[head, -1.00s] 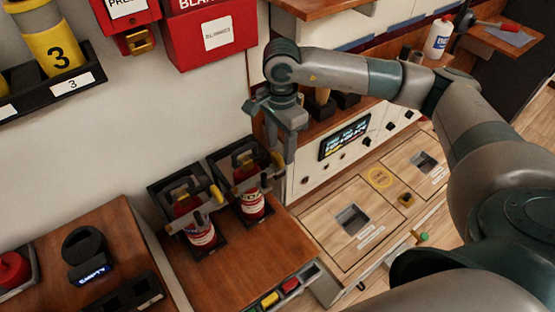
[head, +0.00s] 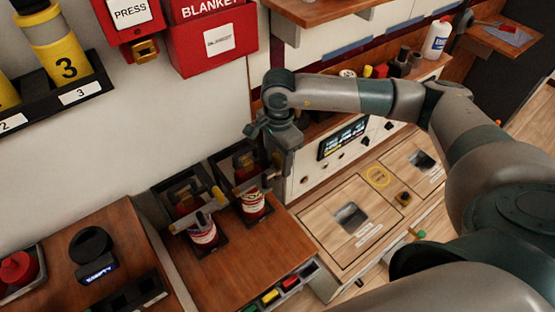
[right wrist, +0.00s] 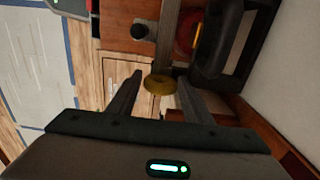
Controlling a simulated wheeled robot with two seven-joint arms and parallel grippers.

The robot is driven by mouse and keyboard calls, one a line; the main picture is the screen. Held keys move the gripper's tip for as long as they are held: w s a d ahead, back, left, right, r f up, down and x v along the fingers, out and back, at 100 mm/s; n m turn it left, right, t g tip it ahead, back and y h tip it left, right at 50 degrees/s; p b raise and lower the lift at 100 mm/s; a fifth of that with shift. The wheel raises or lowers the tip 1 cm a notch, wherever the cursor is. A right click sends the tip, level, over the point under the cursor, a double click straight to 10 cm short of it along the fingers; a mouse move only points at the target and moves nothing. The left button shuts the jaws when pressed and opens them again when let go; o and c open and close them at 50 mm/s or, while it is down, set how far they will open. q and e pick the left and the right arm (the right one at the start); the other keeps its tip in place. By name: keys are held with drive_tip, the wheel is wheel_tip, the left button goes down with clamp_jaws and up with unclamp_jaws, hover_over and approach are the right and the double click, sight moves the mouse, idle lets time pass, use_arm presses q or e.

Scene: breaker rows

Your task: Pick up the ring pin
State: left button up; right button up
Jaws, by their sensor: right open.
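In the head view the ring is too small or hidden to make out. My left gripper is out of view.
The white wall (head: 150,130) rises close behind the extinguishers. The wooden counter (head: 215,275) carries the holders. A panel with a dark display (head: 344,138) stands to the right. A black "EMPTY" holder (head: 93,250) sits at left.

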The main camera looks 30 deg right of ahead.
idle(0.5)
drive_tip(key=c, duration=0.8)
